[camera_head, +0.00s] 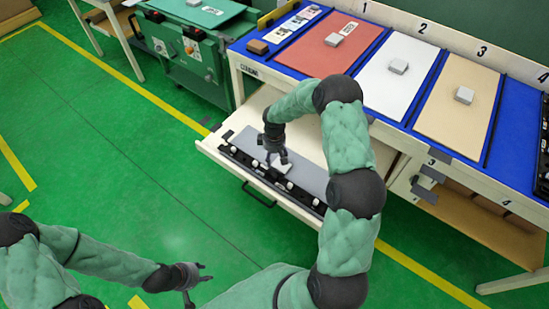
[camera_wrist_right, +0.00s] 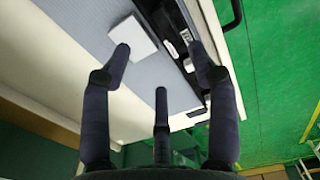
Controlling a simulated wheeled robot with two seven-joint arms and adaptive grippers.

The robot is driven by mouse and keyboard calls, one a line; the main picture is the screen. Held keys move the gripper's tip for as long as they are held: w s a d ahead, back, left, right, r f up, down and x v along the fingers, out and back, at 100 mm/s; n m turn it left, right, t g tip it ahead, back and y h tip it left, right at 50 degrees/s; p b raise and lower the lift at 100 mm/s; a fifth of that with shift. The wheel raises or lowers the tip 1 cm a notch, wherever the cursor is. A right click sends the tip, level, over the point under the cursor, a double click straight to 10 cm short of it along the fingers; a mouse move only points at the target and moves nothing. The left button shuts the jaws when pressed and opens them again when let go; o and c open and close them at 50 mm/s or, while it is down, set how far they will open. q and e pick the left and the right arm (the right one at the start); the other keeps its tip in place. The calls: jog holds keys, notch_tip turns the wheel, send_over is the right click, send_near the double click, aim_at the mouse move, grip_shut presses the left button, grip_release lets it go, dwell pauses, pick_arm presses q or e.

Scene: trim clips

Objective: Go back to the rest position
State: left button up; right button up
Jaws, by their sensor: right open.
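A white block (camera_head: 283,167) lies on the drawer's grey mat just under the fingertips; in the right wrist view the white block (camera_wrist_right: 132,38) is beside the left fingertip. I cannot tell whether they touch. My left gripper (camera_head: 203,274) is open and empty, low over the green floor.
The open drawer (camera_head: 213,148) has a black strip (camera_head: 262,172) with several white pieces along its front and a handle below. Above it, the blue bench (camera_head: 377,93) carries red, white and tan panels, each with a grey block. A green cabinet (camera_head: 190,62) stands at left. The left floor is clear.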

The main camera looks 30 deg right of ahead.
dwell(0.3)
jog(key=s+a+f+m+y+p, duration=0.1)
jog(key=s+a+f+y+p, duration=0.1)
jog(key=s+a, duration=0.45)
jog(key=s+a+f+m+y+p, duration=0.15)
jog(key=s+a, duration=0.25)
jog(key=a, duration=0.6)
jog(key=s+a+r+m+p, duration=0.1)
jog(key=s+a+m, duration=0.1)
jog(key=s, duration=0.5)
jog(key=s+a+r+m+p, duration=0.1)
jog(key=s+a+m+p, duration=0.1)
jog(key=s+a, duration=0.3)
jog(key=shift+s+r, duration=0.35)
jog(key=shift+s, duration=0.5)
jog(key=shift+a+m+y, duration=0.1)
jog(key=shift+m+y, duration=0.15)
